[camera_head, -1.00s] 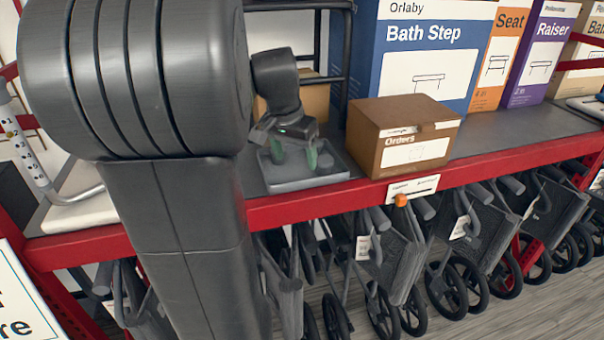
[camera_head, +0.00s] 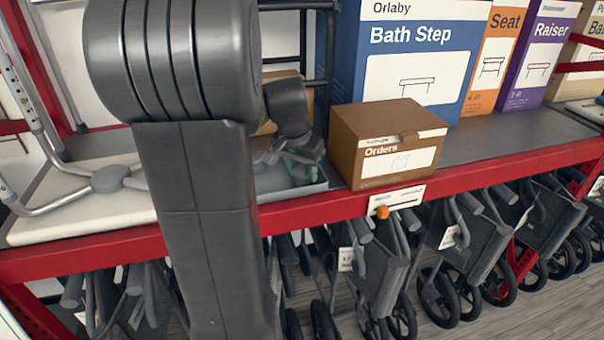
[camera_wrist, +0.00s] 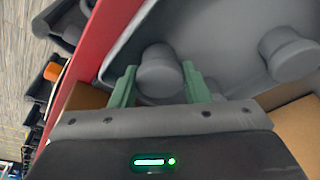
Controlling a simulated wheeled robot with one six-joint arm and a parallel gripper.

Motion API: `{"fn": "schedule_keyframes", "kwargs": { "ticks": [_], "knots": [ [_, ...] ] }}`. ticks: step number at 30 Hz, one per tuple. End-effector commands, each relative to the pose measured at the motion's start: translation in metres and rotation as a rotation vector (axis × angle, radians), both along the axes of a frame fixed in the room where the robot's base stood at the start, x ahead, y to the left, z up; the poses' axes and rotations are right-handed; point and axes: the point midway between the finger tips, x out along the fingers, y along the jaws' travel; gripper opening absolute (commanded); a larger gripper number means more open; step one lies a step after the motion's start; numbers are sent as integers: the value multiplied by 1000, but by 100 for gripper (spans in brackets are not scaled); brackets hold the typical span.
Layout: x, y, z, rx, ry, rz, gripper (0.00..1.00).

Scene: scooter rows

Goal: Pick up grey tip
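A grey tip (camera_wrist: 158,73), a short stepped round piece, stands in the shallow grey tray (camera_wrist: 226,22). In the wrist view it lies between the two green fingers of my gripper (camera_wrist: 159,84). The fingers are apart, one on each side of it, close to its edges; I cannot tell whether they touch it. A second grey tip (camera_wrist: 290,53) stands in the tray to the right, clear of the fingers. In the head view my gripper (camera_head: 296,168) is low over the tray (camera_head: 318,188), and my arm hides much of the tray.
Large boxes (camera_head: 415,75) stand behind. A white board with metal legs (camera_head: 100,195) lies left. Folded wheeled frames (camera_head: 445,270) stand below.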

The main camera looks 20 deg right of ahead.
Motion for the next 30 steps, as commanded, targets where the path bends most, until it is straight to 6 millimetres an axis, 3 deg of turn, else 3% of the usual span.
{"fn": "schedule_keyframes", "kwargs": {
  "ticks": [3,11,14,24,30],
  "knots": [
    [0,0,0,0,0,0,20],
    [1,0,3,-1,-2,0,20],
    [1,0,15,-2,-4,0,20],
    [0,0,80,-1,-5,0,20],
    [0,0,99,0,-2,-1,20]
  ]
}}
